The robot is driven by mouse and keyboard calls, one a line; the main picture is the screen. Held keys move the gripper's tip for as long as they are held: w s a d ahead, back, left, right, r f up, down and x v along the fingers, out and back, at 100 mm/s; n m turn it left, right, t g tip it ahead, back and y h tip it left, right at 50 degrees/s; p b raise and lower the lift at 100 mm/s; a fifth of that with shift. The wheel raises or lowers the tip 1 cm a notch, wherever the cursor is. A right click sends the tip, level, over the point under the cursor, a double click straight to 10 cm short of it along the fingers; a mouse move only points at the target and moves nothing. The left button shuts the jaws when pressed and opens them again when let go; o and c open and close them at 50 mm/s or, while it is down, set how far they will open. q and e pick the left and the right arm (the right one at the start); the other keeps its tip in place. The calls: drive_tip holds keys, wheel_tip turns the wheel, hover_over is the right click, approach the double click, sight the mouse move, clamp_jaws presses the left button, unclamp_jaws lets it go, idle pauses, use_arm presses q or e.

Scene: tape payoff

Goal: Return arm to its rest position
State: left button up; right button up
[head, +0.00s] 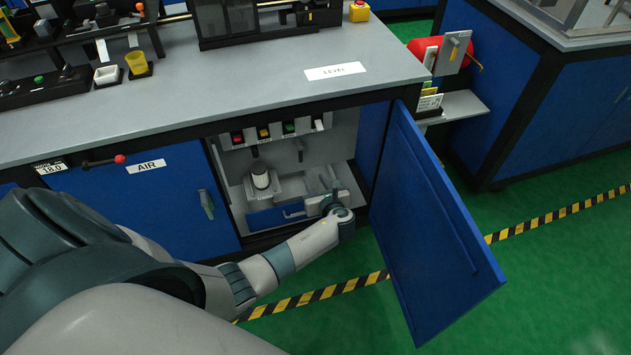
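My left arm comes in from the lower left and reaches into the open cabinet (225,185) under the grey bench. My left gripper (328,181) is inside the cabinet, at the right of a white cylinder on a grey base (261,177). It looks apart from the cylinder. Its fingers are small and pale against the cabinet interior, so I cannot tell whether they are open or shut. My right gripper is not in view.
The blue cabinet door (430,225) stands swung open just right of my forearm. A blue drawer front (275,217) with a handle lies low in the cabinet. Coloured switches (263,133) line its upper back. The bench top (240,85) is above. Green floor (550,270) is clear at right.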

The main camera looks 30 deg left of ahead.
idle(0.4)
use_arm(q)
drive_tip(key=s+d+f+n+g+h+p, duration=0.1)
drive_tip(key=s+d+f+n+h, duration=0.35)
drive_tip(key=s+f, duration=0.45)
drive_tip(key=s+d+f+n+g+h+p, duration=0.25)
drive_tip(key=s+d+f+n, duration=0.35)
drive_tip(key=s+f, duration=0.35)
drive_tip(key=s+d+f+n+h, duration=0.1)
drive_tip(key=s+d+n, duration=0.3)
drive_tip(key=s, duration=0.5)
drive_tip(key=s+d+f+n+h+p, duration=0.1)
drive_tip(key=s+d+n+h, duration=0.2)
drive_tip(key=s+n, duration=0.6)
drive_tip(key=shift+d+f, duration=0.4)
drive_tip(key=shift+d, duration=0.3)
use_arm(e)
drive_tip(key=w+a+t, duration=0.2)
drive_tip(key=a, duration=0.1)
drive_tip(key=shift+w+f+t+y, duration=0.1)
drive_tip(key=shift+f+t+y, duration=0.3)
use_arm(q)
drive_tip(key=shift+s+d+n, duration=0.1)
drive_tip(key=shift+n, duration=0.15)
